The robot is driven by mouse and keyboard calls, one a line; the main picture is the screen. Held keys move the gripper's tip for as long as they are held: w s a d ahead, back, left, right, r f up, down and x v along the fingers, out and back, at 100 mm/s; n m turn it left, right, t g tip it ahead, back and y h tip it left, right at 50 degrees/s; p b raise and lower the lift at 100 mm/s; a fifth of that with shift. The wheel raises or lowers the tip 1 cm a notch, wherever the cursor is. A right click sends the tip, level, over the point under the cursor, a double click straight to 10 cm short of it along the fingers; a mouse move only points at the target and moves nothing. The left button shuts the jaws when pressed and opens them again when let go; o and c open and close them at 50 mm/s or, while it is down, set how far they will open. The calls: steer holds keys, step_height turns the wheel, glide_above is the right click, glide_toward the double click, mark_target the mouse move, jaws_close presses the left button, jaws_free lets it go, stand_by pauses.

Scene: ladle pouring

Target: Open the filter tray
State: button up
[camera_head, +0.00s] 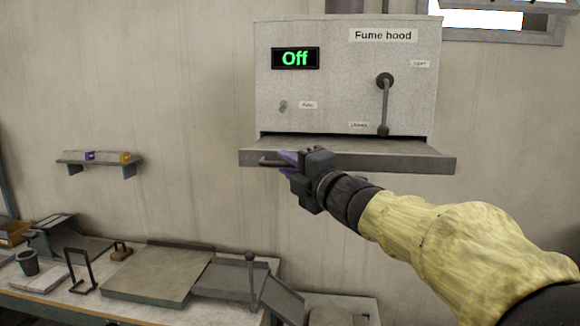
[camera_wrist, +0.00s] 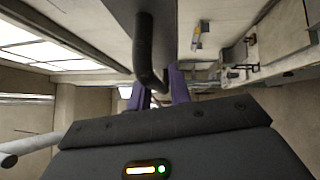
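The filter tray (camera_head: 400,162) is a grey slab under the fume hood's box. A thin dark gap shows between tray and box. Its dark bar handle (camera_head: 268,162) is at the left of its front edge. My gripper (camera_head: 285,160), with purple fingers, is at the handle's right end. In the wrist view the handle (camera_wrist: 145,45) comes down from the top, and its bent end lies between the two purple fingers (camera_wrist: 160,88). The fingers stand a little apart, and I cannot tell whether they press on the handle. The gripper body hides part of the tray's front.
The fume hood (camera_head: 330,90) reads "Off" and has a lever (camera_head: 384,105) pointing down and a small switch (camera_head: 283,105). A wall shelf (camera_head: 100,165) is at the left. A workbench (camera_head: 110,305) with trays and tools stands below. The wall between is clear.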

steer(key=shift+d, duration=0.1)
steer(key=p+v, duration=0.3)
steer(key=v, duration=1.4)
steer(key=shift+s+f, duration=0.15)
steer(key=shift+s, duration=0.05)
